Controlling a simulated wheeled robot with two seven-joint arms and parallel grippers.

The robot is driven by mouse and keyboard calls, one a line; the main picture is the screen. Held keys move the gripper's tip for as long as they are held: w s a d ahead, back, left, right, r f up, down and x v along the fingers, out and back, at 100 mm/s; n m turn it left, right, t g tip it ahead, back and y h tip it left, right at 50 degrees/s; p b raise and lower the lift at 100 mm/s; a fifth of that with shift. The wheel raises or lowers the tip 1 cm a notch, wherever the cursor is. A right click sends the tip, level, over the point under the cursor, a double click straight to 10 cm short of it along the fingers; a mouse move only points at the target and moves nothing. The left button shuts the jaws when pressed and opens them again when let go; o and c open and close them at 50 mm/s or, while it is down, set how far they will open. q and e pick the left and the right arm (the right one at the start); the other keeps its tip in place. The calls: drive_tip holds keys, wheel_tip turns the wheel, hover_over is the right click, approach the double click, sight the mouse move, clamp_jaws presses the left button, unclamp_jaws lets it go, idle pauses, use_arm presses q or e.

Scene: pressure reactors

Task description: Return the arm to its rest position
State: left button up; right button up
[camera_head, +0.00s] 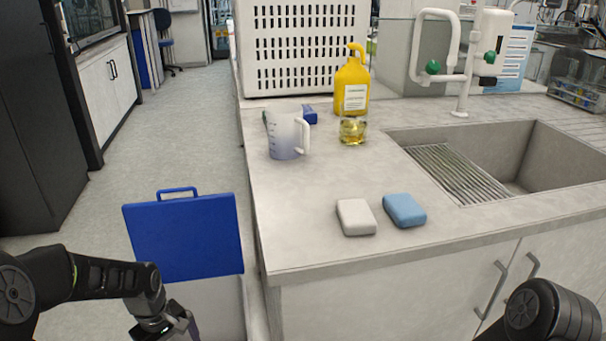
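My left arm comes in from the lower left. Its gripper (178,326) is low beside the counter, in front of the blue panel, and is partly cut off by the bottom edge. Its fingers are too small and cropped to show whether they are open or shut. A dark joint of my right arm shows at the lower right, in front of the cabinet doors. The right gripper is out of the picture.
The counter (300,225) holds a measuring jug (284,135), yellow pump bottle (351,85), small glass of yellow liquid (352,131), white sponge (356,217) and blue sponge (404,210). A sink (490,150) is at right. A blue panel with handle (185,238) stands left of the counter.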

use_arm(q)
drive_tip(key=s+d+f+m+h, duration=0.1)
drive_tip(key=s+d+f+m, duration=0.2)
drive_tip(key=d+f, duration=0.45)
drive_tip(key=s+d+f+m+h, duration=0.25)
drive_tip(key=d+f, duration=0.35)
drive_tip(key=d, duration=0.3)
drive_tip(key=s+d+f+m, duration=0.4)
drive_tip(key=s+d+f, duration=0.1)
drive_tip(key=s+d, duration=0.6)
wheel_tip(320, 180, up, 22)
drive_tip(key=a+p, duration=0.1)
drive_tip(key=p, duration=2)
drive_tip(key=shift+t+p, duration=0.3)
drive_tip(key=shift+p, duration=0.05)
drive_tip(key=shift+f, duration=0.25)
